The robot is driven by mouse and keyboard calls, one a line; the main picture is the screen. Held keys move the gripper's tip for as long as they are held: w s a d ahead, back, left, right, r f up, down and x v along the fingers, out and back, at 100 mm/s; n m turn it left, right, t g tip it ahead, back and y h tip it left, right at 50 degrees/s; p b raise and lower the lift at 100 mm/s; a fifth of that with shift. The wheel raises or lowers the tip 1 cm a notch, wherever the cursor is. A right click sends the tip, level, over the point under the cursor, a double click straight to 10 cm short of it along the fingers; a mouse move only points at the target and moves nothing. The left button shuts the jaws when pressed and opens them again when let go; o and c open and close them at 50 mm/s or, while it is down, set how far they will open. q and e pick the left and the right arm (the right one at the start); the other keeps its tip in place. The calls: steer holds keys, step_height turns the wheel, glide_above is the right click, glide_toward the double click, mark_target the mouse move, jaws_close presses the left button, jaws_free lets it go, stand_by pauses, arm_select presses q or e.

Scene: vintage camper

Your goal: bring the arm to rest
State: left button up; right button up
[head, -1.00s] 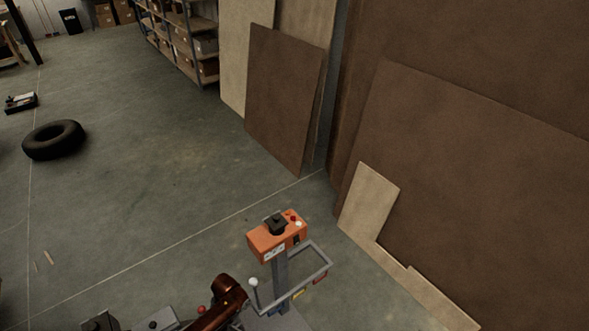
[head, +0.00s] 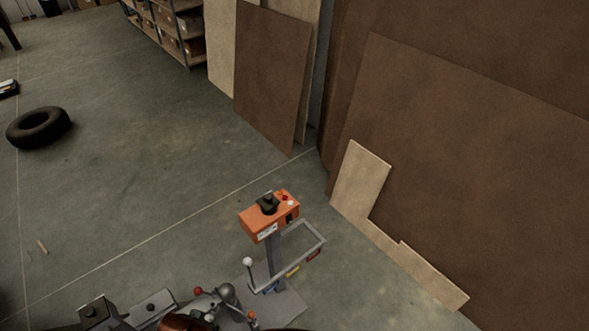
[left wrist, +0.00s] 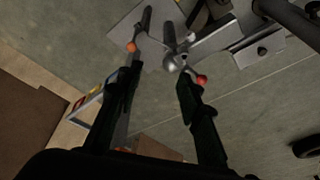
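My left gripper (left wrist: 160,72) shows in the left wrist view as two black fingers, spread apart with nothing held between them. Beyond the fingertips is a spoked metal handle (left wrist: 173,62) with red and orange knobs; I cannot tell how far off it is. In the head view the same handle (head: 228,294) stands on a grey machine at the bottom. A shiny copper-brown part, probably of my left arm (head: 187,323), shows at the bottom edge beside it. My left gripper's fingers cannot be made out in the head view. My right arm and gripper are out of view.
An orange control box (head: 268,218) stands on a grey post with a tubular rail (head: 318,238). Brown panels (head: 470,170) and pale boards (head: 360,185) lean at the right. A tire (head: 40,127) lies at the left. Open concrete floor (head: 130,190) lies between.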

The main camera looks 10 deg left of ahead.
arm_select(q)
step_height(320, 180, down, 30)
steer(key=s+g+b, duration=0.1)
steer(key=s+b, duration=0.1)
steer(key=s+f+g+b, duration=0.1)
steer(key=s+f, duration=1.8)
steer(key=s, duration=0.1)
steer(key=shift+d+f+m, duration=0.2)
steer(key=shift+f+m, duration=0.05)
steer(key=shift+m, duration=0.15)
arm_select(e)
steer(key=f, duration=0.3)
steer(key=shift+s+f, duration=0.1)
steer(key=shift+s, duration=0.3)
arm_select(q)
steer(key=shift+c, duration=0.7)
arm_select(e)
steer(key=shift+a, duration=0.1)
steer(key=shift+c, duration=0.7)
